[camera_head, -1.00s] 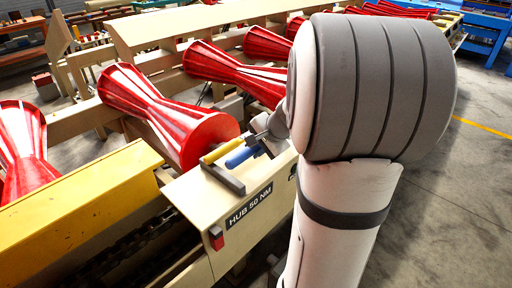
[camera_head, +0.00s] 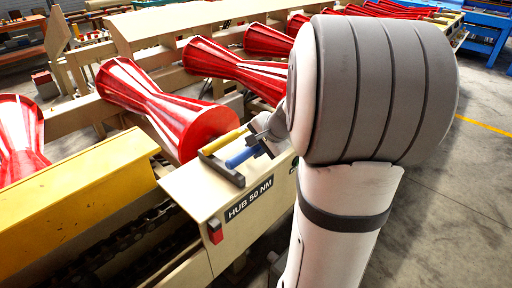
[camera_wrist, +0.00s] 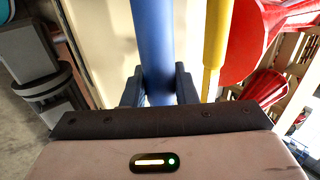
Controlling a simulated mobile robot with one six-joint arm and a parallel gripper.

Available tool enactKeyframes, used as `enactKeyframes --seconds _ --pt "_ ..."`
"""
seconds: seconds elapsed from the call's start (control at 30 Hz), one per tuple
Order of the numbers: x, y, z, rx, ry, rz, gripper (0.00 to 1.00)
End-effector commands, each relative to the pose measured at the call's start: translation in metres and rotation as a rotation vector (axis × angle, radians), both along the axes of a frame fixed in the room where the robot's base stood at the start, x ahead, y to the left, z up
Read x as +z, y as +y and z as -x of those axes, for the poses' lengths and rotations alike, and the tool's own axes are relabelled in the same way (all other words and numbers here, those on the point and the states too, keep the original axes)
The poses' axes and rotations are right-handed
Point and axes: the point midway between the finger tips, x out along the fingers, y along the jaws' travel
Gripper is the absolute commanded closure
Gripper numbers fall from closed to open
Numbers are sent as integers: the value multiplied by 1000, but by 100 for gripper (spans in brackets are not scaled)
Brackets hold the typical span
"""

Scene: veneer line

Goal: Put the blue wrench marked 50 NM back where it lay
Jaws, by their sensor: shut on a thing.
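The blue wrench (camera_head: 243,157) lies over the cream machine top behind the plate lettered HUB 50 NM. It also shows in the wrist view (camera_wrist: 153,40), running up between the fingers. My gripper (camera_wrist: 160,88) is shut on it; in the head view my gripper is mostly hidden behind my arm. A yellow-handled tool (camera_head: 224,141) lies beside the blue wrench, roughly parallel, and shows to its right in the wrist view (camera_wrist: 214,45). A dark rest bar (camera_head: 222,168) is at the handle ends. I cannot tell whether the wrench touches it. Any marking on the wrench is unreadable.
The HUB 50 NM label (camera_head: 249,198) is on the front face of the cream housing, above a small red part (camera_head: 215,231). A large red roller (camera_head: 165,110) stands close behind the tools. A yellow guard (camera_head: 75,195) lies to the left. Open floor (camera_head: 455,190) is at right.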

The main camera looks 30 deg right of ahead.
Motion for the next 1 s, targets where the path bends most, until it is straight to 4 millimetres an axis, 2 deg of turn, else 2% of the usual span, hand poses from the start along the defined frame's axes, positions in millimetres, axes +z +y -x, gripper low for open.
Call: enactKeyframes --seconds 0.5,0.83,0.87,1.0 --pt "-10 -1 0 -1 -1 1 100" --pt "-10 -1 0 -2 -1 1 100" --pt "-10 -1 0 -2 -1 1 72" --pt "-11 -1 0 -2 -1 1 60"
